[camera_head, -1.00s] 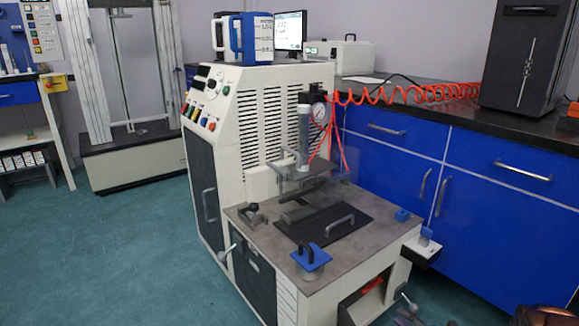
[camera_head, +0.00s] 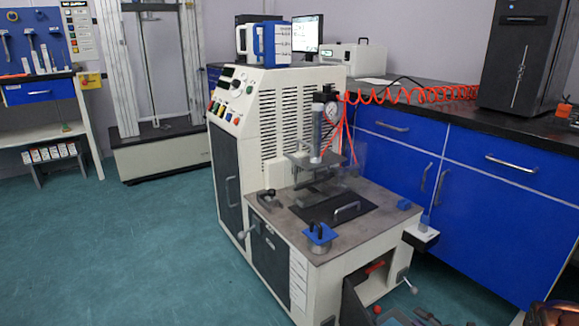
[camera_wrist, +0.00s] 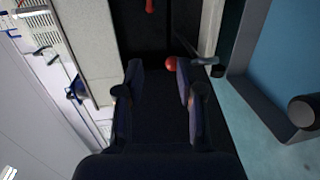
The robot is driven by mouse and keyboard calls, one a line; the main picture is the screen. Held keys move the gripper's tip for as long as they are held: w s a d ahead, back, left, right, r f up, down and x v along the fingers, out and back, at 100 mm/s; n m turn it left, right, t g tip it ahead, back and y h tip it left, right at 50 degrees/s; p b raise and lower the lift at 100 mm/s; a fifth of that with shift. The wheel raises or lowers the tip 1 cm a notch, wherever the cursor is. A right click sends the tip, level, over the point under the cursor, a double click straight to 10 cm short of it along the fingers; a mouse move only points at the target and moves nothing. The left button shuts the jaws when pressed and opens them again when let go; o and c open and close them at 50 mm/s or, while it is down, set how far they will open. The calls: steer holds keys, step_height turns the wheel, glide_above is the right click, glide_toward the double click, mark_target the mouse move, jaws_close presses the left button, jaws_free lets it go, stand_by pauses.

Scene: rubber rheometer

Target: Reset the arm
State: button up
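My gripper (camera_wrist: 158,75) shows in the wrist view with its two dark fingers apart and nothing between them. A small red ball-shaped knob (camera_wrist: 171,64) appears just beyond the right finger; I cannot tell its exact distance. The rheometer (camera_head: 285,115), a white and grey machine with a vented side and coloured buttons, stands in the middle of the head view. Its worktop (camera_head: 290,222) carries a dark plate with a metal handle (camera_head: 347,208) and a blue block with a black handle (camera_head: 319,238). Parts of my arm show at the lower right edge.
Blue cabinets (camera_head: 475,205) with a dark counter run along the right. A black box-shaped device (camera_head: 528,55) and a coiled orange hose (camera_head: 430,94) are on the counter. A tall frame machine (camera_head: 165,150) and a workbench (camera_head: 45,95) stand at the left. The green floor (camera_head: 190,240) is clear at left.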

steer(key=w+d+r+m+g+h+p, duration=0.25)
steer(key=d+r+h+p, duration=0.35)
steer(key=r, duration=0.4)
steer(key=w+d+r+m+g+h+p, duration=0.1)
steer(key=d+r+m+h+p, duration=0.3)
steer(key=r+p, duration=0.5)
steer(key=s+r+m+g+h+p, duration=0.1)
steer(key=s+r+m+p, duration=0.15)
steer(key=r, duration=0.65)
steer(key=s+r+m+g+h+p, duration=0.2)
steer(key=r+m+p, duration=0.15)
steer(key=r, duration=0.55)
steer(key=s+r+m+g+h+p, duration=0.1)
steer(key=s+r+m+p, duration=0.2)
steer(key=r, duration=0.6)
steer(key=s+a+r+m+g+y+p, duration=0.3)
steer(key=s+a+r+p, duration=0.8)
steer(key=s, duration=0.7)
steer(key=s+a+r+m+g+y+p, duration=0.2)
steer(key=s+a+r+m+g+p, duration=0.3)
steer(key=s+a+r+p, duration=0.6)
steer(key=s+a+r, duration=0.5)
steer(key=s+a, duration=0.1)
steer(key=a, duration=0.3)
steer(key=shift+s+a+m+y, duration=0.15)
steer(key=shift+s+m+y, duration=0.2)
steer(key=shift+s+y, duration=0.05)
